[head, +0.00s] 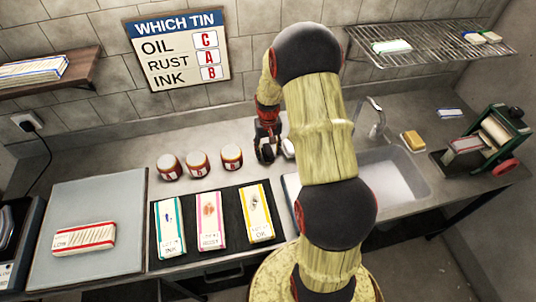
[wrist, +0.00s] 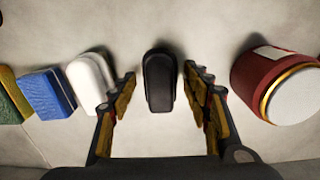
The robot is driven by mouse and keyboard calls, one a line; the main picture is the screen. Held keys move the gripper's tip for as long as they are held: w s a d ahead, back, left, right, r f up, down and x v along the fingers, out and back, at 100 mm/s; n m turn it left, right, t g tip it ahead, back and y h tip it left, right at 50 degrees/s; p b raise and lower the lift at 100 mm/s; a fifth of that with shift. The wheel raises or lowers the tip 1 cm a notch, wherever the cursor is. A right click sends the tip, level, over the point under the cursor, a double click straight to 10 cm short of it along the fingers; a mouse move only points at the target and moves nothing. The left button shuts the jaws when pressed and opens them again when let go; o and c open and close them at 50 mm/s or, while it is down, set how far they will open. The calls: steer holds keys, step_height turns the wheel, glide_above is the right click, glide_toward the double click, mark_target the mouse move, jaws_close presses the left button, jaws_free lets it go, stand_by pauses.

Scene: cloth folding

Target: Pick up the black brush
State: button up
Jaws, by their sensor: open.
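The black brush (wrist: 159,82) lies on the grey counter in the wrist view, a rounded dark block set lengthwise between my fingers. My gripper (wrist: 160,92) is open, with one finger on each side of the brush and a visible gap on both sides. In the head view my gripper (head: 267,150) is low over the counter behind the sink's left side. There I cannot tell the brush apart from the dark fingers. Whether the fingertips touch the counter is unclear.
A white block (wrist: 91,82) lies close left of my gripper, with a blue sponge (wrist: 47,94) beyond. A red tin (wrist: 278,85) stands to the right. In the head view, three tins (head: 231,158) stand behind a black mat (head: 228,208) with three cloth packs; the sink (head: 405,180) is right.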

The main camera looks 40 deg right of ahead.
steer(key=shift+f, duration=0.35)
steer(key=shift+c, duration=0.9)
steer(key=c, duration=0.9)
